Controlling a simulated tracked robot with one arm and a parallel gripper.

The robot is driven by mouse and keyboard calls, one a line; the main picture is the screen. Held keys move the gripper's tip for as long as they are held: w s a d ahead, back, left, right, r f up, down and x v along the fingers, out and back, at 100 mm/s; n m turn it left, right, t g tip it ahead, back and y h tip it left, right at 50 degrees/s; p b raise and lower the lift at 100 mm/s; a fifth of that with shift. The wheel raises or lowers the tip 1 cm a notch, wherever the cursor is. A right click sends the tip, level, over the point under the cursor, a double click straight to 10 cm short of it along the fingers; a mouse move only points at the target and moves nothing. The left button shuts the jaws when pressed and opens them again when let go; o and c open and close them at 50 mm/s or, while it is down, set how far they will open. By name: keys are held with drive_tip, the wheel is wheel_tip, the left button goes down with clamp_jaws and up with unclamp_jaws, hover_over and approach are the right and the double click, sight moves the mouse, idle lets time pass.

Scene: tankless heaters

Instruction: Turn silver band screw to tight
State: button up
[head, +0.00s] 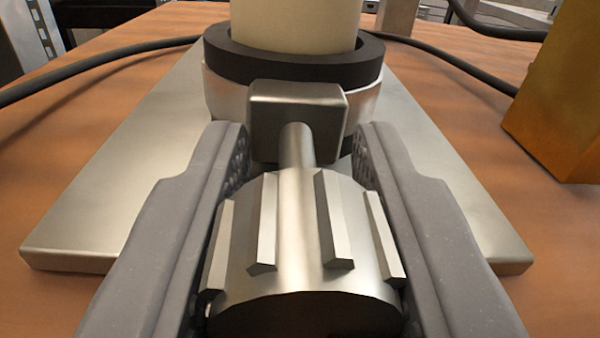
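The silver band screw (305,245) is a ribbed metal knob at the bottom centre of the head view, pointing towards me. Its thin shaft (297,146) runs into a dark metal block (297,103) on the silver band (228,95). The band goes around the foot of a cream pipe (295,20), under a black ring (260,62). My gripper (304,150) has one grey finger on each side of the knob. Both fingers appear to press against its sides, though the contact faces are mostly hidden. The fingertips reach past the knob, beside the shaft and block.
The pipe stands on a flat metal plate (120,190) on a wooden table (560,230). A yellow-orange block (560,95) stands at the right. Black cables (95,70) run across the table on both sides. Metal shelving (45,30) is at the back left.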

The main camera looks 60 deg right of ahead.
drive_tip(key=shift+m+b, duration=0.35)
drive_tip(key=shift+m, duration=0.95)
drive_tip(key=o, duration=1)
drive_tip(key=shift+s, duration=0.1)
drive_tip(key=shift+c, duration=0.2)
drive_tip(key=shift+s+a, duration=0.15)
drive_tip(key=shift+a, duration=0.25)
drive_tip(key=p+v, duration=0.1)
drive_tip(key=v, duration=1.2)
drive_tip(key=shift+p, duration=0.3)
